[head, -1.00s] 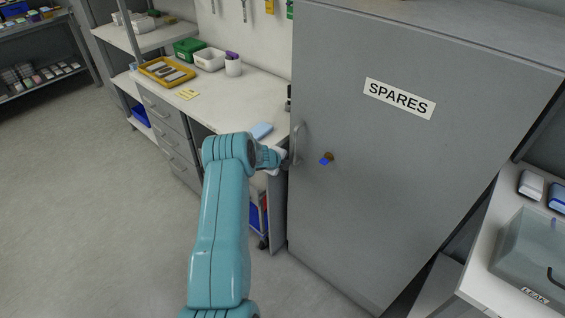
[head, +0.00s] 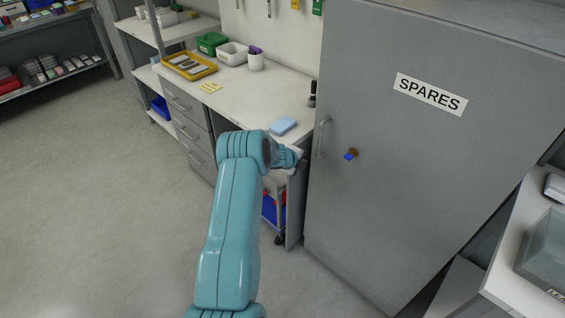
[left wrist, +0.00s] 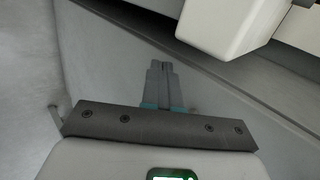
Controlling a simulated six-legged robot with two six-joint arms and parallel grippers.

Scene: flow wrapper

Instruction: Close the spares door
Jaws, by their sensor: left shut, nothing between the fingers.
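The grey spares door (head: 400,180) fills the right half of the head view, with a SPARES label, a vertical handle (head: 323,138) near its left edge and a lock with a blue key (head: 351,154). It looks flush or nearly flush with the cabinet; I cannot tell whether a small gap remains. My left gripper (head: 302,163) is by the door's left edge, left of and below the handle, largely hidden by its wrist. In the left wrist view its fingers (left wrist: 160,68) are together and empty over a grey surface; contact is unclear. My right gripper is not in view.
A white workbench (head: 275,92) with drawers stands left of the cabinet, carrying a yellow tray (head: 190,66) and a blue sponge-like block (head: 283,125). Another bench (head: 510,265) stands at the right. The floor at the left is open.

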